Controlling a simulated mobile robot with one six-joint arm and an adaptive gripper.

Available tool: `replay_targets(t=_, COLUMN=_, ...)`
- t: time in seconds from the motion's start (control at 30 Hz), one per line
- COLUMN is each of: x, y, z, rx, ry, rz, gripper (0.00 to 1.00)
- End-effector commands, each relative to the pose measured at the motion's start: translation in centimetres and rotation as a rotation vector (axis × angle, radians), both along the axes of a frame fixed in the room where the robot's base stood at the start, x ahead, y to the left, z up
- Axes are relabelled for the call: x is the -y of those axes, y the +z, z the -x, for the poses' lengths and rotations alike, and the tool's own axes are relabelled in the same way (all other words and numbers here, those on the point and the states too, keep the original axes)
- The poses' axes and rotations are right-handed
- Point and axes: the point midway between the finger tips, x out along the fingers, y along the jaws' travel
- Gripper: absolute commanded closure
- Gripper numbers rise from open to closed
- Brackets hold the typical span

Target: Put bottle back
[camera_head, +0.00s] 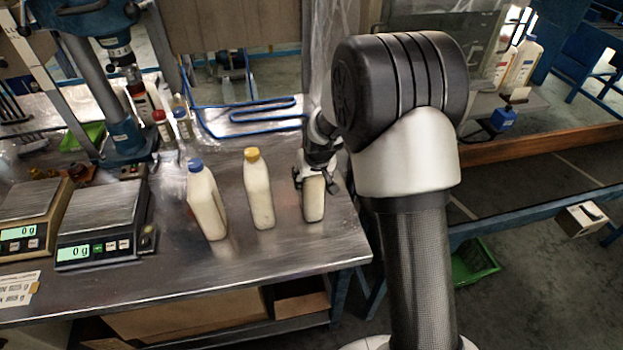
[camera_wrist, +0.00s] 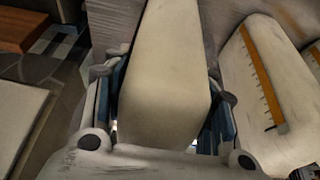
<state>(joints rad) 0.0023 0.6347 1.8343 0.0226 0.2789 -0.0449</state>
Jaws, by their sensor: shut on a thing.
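A cream bottle (camera_head: 314,198) stands upright, or nearly so, at the right end of the metal table (camera_head: 290,250). My gripper (camera_head: 315,178) is around its upper part, and the cap is hidden behind the gripper. In the wrist view the same bottle (camera_wrist: 165,85) fills the space between my gripper's fingers (camera_wrist: 165,110), which are shut on its sides. I cannot tell whether its base touches the table.
A yellow-capped bottle (camera_head: 259,190) and a blue-capped bottle (camera_head: 206,200) stand in a row to the left. Two scales (camera_head: 100,215) (camera_head: 32,222) reading 0 g are farther left. A drill press (camera_head: 115,125) and blue tubing (camera_head: 250,116) lie behind. The front table strip is clear.

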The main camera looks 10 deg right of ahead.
Motion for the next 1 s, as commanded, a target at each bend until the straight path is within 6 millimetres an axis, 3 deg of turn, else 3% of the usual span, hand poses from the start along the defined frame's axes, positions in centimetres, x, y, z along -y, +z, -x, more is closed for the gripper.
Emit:
replay_targets(t=0.2, x=0.0, y=-0.2, z=-0.2, rx=0.005, ry=0.0, rz=0.0, gripper=1.0)
replay_targets(t=0.23, x=0.0, y=-0.3, z=0.0, rx=-0.001, ry=0.0, rz=0.0, gripper=0.46)
replay_targets(t=0.5, x=0.0, y=-0.2, z=0.0, rx=-0.001, ry=0.0, rz=0.0, gripper=0.28)
replay_targets(t=0.83, x=0.0, y=-0.1, z=0.0, rx=-0.001, ry=0.0, rz=0.0, gripper=0.28)
replay_targets(t=1.0, x=0.0, y=1.5, z=0.5, rx=0.001, ry=0.0, rz=0.0, gripper=0.28)
